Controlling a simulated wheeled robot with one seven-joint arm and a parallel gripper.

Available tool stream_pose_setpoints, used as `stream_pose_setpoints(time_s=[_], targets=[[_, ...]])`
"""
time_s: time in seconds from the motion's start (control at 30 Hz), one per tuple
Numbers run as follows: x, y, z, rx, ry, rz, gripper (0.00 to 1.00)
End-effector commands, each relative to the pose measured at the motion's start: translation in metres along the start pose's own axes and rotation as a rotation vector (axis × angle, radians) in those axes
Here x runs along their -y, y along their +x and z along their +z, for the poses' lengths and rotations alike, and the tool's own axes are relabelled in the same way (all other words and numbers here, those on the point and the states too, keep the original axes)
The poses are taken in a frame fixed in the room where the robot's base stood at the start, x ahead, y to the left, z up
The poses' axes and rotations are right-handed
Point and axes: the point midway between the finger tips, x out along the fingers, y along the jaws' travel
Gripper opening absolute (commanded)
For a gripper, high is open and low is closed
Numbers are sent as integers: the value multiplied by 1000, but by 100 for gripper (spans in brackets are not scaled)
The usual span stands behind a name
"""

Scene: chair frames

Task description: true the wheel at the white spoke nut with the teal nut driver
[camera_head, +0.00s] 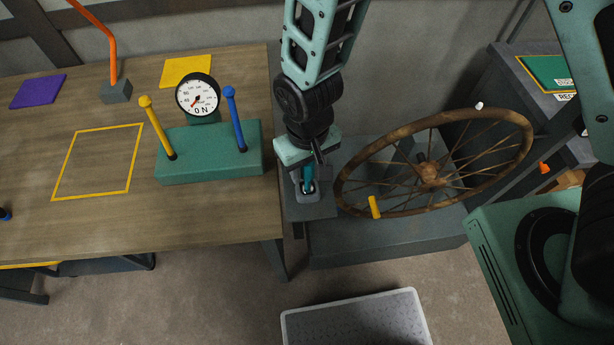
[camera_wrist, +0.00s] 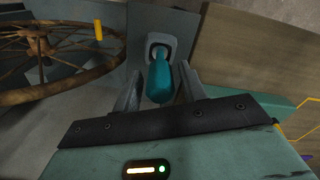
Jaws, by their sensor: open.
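The teal nut driver (camera_head: 308,181) stands upright in a small grey holder (camera_head: 307,195) beside the table's right edge. In the wrist view the driver (camera_wrist: 160,80) lies between the two fingers of my gripper (camera_wrist: 158,92), which is open around or just above its handle; I cannot tell whether a finger touches it. In the head view my gripper (camera_head: 312,160) is directly over the holder. The rusty spoked wheel (camera_head: 429,172) is mounted tilted to the right of the holder. The white spoke nut (camera_head: 479,105) is at its far rim. A yellow nut (camera_head: 375,207) is at the near rim.
A wooden table (camera_head: 215,225) at left carries a green block with a dial gauge (camera_head: 198,95), a yellow lever (camera_head: 158,127) and a blue lever (camera_head: 236,118). An orange nut (camera_head: 544,168) shows right of the wheel. A grey tray (camera_head: 355,318) lies in front.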

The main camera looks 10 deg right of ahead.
Motion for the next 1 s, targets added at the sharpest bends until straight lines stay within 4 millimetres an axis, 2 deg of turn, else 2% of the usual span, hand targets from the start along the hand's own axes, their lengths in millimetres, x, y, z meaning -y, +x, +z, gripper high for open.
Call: stream_pose_setpoints(time_s=[0.13,0.27,0.3,0.47,0.83,1.0], targets=[[0,-1,0,0,0,0,42],[0,-1,0,0,0,0,6],[0,-1,0,0,0,0,4],[0,-4,0,-1,0,0,4],[0,-44,0,-1,1,-1,4],[0,-50,0,0,0,0,4]])
